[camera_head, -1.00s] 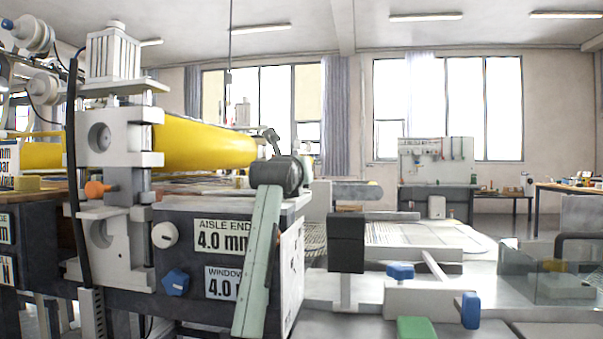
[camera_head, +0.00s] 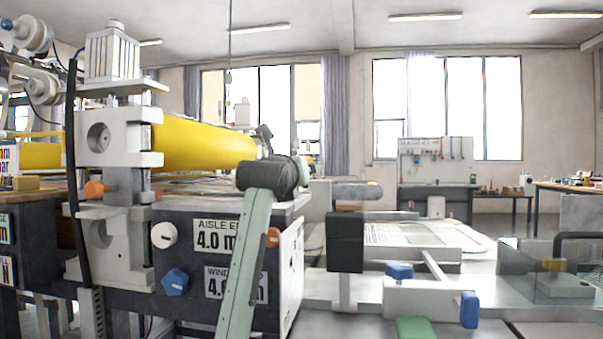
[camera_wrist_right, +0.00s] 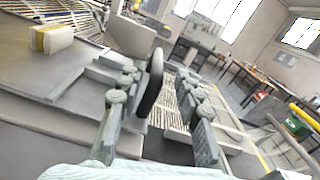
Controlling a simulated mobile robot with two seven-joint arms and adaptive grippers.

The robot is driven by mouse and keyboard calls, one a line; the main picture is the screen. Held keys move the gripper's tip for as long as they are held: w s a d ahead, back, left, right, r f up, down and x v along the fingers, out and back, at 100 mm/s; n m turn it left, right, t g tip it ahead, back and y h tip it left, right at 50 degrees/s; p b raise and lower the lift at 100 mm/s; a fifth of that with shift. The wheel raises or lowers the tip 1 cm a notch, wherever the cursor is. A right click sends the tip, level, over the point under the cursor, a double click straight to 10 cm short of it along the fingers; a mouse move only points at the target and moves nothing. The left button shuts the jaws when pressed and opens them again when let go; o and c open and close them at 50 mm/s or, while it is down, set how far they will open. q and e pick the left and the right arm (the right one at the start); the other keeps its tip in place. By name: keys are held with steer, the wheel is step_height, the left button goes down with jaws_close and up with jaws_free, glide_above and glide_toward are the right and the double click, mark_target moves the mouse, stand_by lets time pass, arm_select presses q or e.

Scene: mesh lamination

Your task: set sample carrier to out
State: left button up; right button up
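In the right wrist view, my right gripper (camera_wrist_right: 160,82) is open, its two fingers well apart. A black rounded handle (camera_wrist_right: 151,80) stands between the fingertips, nearer the left finger; I cannot tell whether they touch. My right gripper is outside the head view.
The laminator's dark front panel (camera_head: 180,235) carries a white knob (camera_head: 164,235), a blue knob (camera_head: 176,282) and 4.0 mm labels. A black block (camera_head: 345,240), blue knobs (camera_head: 400,271) and a green pad (camera_head: 415,328) are right of it. A workbench (camera_head: 437,190) stands behind.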

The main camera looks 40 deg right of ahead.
steer(key=v, duration=0.7)
steer(key=shift+d, duration=0.1)
